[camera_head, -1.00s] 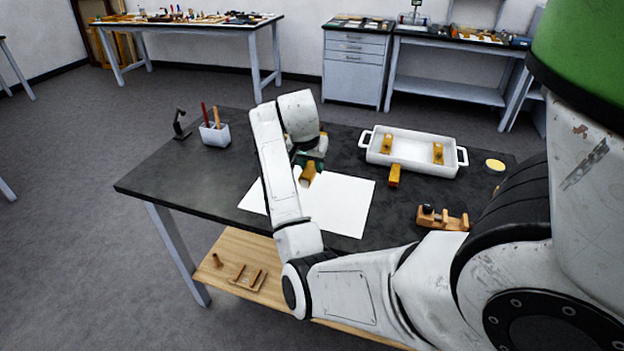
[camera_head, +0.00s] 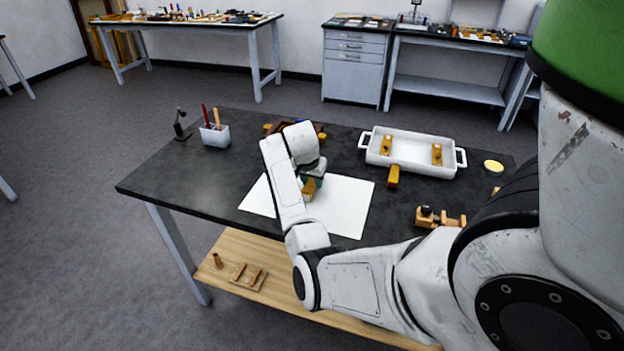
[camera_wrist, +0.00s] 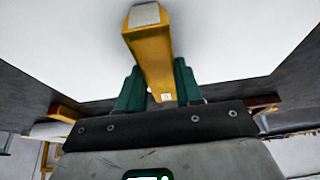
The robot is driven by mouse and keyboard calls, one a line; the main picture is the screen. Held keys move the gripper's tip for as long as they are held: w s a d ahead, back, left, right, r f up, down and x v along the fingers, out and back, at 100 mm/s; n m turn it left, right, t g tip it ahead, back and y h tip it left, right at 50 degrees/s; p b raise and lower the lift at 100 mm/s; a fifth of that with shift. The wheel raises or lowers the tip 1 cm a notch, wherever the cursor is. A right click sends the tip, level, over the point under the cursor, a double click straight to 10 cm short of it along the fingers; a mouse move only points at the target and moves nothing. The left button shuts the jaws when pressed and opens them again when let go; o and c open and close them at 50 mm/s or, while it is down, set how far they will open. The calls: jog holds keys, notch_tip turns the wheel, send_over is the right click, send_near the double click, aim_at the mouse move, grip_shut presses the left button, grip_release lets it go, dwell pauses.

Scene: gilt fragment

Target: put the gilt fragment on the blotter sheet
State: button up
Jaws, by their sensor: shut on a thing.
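The gilt fragment (camera_wrist: 150,55) is a gold-coloured bar with a pale end. In the wrist view it sits between the two green fingers of my gripper (camera_wrist: 160,88), which is shut on it. In the head view the fragment (camera_head: 309,187) shows as a small gold piece beside my gripper (camera_head: 312,184), over the blotter sheet. The blotter sheet (camera_head: 345,205) is a white rectangle lying on the dark table, partly hidden by my arm. I cannot tell whether the fragment touches the sheet.
A white two-handled tray (camera_head: 415,165) holds two gold pieces, and another gold piece (camera_head: 393,176) lies at its front. A wooden clamp-like tool (camera_head: 440,219), a yellow disc (camera_head: 493,167), a pen cup (camera_head: 215,134) and a dark wood-edged item (camera_head: 280,127) are on the table (camera_head: 170,173).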

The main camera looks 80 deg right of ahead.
jog(key=shift+f, duration=0.15)
jog(key=o, duration=1)
jog(key=shift+o, duration=0.2)
